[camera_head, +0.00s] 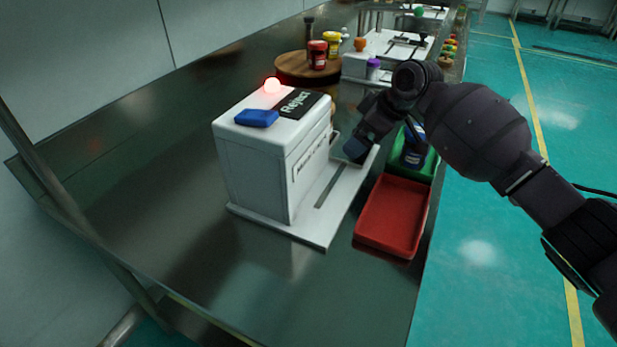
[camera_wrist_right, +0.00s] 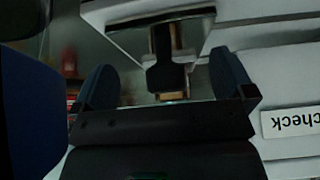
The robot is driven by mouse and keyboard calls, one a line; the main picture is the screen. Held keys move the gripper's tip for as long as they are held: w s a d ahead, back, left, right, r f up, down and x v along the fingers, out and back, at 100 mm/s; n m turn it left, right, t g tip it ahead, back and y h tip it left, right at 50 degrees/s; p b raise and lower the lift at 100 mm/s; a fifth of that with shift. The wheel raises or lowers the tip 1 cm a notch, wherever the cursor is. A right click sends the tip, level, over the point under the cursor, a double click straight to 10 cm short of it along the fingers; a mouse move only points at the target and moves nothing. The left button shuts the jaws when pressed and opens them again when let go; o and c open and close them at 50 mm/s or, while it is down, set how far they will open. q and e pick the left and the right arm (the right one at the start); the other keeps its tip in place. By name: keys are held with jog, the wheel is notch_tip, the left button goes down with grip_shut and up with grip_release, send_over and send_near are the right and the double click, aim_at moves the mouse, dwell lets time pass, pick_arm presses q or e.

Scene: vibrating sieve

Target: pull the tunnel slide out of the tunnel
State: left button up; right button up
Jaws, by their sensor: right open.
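The white machine (camera_head: 262,160), the tunnel's likely housing, stands on a white base plate (camera_head: 318,222) on the dark table. It has a "Reject" label (camera_head: 298,103) and a lit red lamp (camera_head: 272,86) on top. My right gripper (camera_head: 355,148) is at the machine's right side, partly hidden by its own arm. In the right wrist view a dark handle-like part (camera_wrist_right: 167,76) in a metal bracket (camera_wrist_right: 152,39) shows between my open right fingers (camera_wrist_right: 163,84), apart from both. I cannot tell how deep it sits between them. My left gripper is out of view.
A blue block (camera_head: 257,118) lies on the machine. A red tray (camera_head: 393,218) and a green tray (camera_head: 428,164) holding a blue item stand to the right. A round wooden board (camera_head: 291,68) with jars is behind. The table's front left is clear.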

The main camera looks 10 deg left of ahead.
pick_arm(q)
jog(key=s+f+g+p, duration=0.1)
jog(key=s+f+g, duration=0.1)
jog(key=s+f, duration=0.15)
pick_arm(e)
jog(key=shift+s+d, duration=0.1)
jog(key=shift+d, duration=0.3)
jog(key=shift+p+v, duration=1.15)
jog(key=shift+v, duration=1.2)
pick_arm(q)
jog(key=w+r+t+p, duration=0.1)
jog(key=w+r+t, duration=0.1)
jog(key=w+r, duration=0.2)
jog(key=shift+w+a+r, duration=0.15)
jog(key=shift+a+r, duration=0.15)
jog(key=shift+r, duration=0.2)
pick_arm(e)
jog(key=v, duration=0.3)
jog(key=shift+a+r, duration=0.1)
jog(key=shift+r, duration=0.1)
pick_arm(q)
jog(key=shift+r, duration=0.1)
pick_arm(e)
jog(key=shift+r, duration=0.1)
